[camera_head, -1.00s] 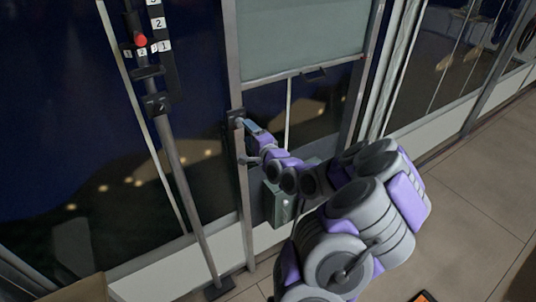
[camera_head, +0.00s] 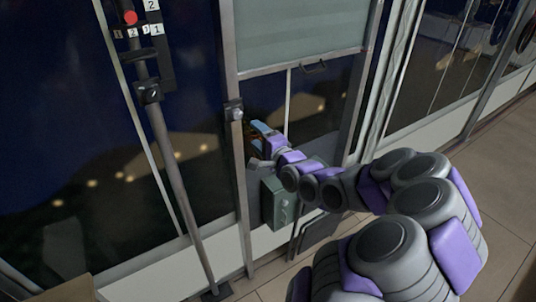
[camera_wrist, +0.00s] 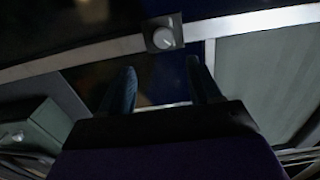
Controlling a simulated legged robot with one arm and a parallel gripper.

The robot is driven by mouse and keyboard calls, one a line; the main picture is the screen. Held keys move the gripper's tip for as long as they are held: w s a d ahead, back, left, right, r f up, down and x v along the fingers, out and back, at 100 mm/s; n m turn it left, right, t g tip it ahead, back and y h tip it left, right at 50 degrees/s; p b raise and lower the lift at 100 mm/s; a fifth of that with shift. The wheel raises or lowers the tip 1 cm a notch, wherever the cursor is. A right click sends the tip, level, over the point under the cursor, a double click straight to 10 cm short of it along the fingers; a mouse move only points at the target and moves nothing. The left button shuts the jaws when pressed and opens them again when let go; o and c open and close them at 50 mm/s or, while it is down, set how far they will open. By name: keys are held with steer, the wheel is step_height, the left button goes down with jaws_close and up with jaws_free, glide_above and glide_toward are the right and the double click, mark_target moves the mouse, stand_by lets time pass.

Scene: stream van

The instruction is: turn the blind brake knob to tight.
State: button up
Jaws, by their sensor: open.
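The blind brake knob (camera_head: 234,110) is a small light round knob on a dark square plate, fixed to the window post at the left of the blind (camera_head: 300,38). In the wrist view the knob (camera_wrist: 163,38) shows whole and unobstructed, beyond the fingertips and roughly between them. My gripper (camera_head: 258,140) is right of and slightly below the knob in the head view, apart from it. In the wrist view my gripper (camera_wrist: 158,70) has its two fingers spread with nothing between them. I cannot read the knob's marks or setting.
A grey-green box (camera_head: 279,203) is mounted low, just below my gripper. A grey pole (camera_head: 180,190) with a red button (camera_head: 130,18) and number labels stands at the left. The blind's handle (camera_head: 315,67) hangs at its lower edge. The tiled floor (camera_head: 500,170) at right is clear.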

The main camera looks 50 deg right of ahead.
steer(key=shift+s+f+b, duration=0.2)
steer(key=shift+s+b, duration=0.05)
steer(key=shift+b, duration=0.7)
steer(key=shift+r+b+v, duration=0.15)
steer(key=shift+b+v, duration=0.95)
steer(key=shift+b, duration=0.05)
steer(key=shift+r+b+v, duration=0.1)
steer(key=shift+b+v, duration=1)
steer(key=shift+a, duration=0.1)
